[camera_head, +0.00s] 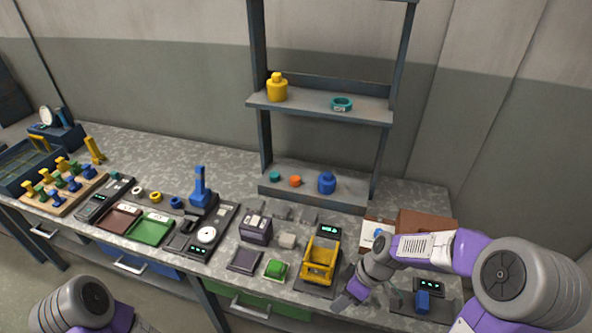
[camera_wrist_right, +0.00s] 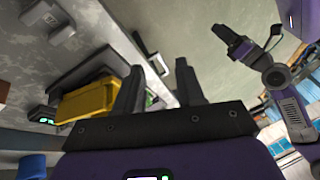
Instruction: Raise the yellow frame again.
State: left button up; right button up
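The yellow frame (camera_head: 320,262) stands on a dark base with a small green-lit display behind it, toward the right of the bench. It also shows in the right wrist view (camera_wrist_right: 90,103), left of my fingers and partly covered by one of them. My right gripper (camera_head: 350,294) is just right of the frame, low over the bench's front edge. In the wrist view its two fingers (camera_wrist_right: 157,88) are apart with nothing between them. My left gripper is outside the head view. Part of my other arm seems to show at upper right in the wrist view, its finger state unclear.
A green block on a plate (camera_head: 276,269) and a dark tray (camera_head: 244,260) lie left of the frame. A blue-handled device (camera_head: 423,302) stands right, below my right forearm. A shelf (camera_head: 318,186) with small parts rises behind.

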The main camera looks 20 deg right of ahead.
jog(key=a+f+m, duration=0.4)
jog(key=a+f, duration=0.1)
jog(key=f, duration=0.5)
jog(key=shift+s+a+m, duration=0.3)
jog(key=shift+s+a, duration=0.05)
jog(key=shift+a, duration=0.05)
jog(key=s+a+f+m, duration=0.2)
jog(key=f, duration=0.1)
jog(key=s+a+f+m, duration=0.2)
jog(key=f, duration=0.2)
jog(key=s+a+f+m+h, duration=0.1)
jog(key=s+a+f+m, duration=0.1)
jog(key=f, duration=0.1)
jog(key=shift+s+a+f, duration=0.1)
jog(key=shift+a+f, duration=0.05)
jog(key=shift+f, duration=0.1)
jog(key=shift+s+a+f+m, duration=0.1)
jog(key=shift+s+f+m, duration=0.15)
jog(key=shift+m, duration=0.05)
jog(key=c, duration=0.5)
grip_shut()
jog(key=shift+w, duration=0.1)
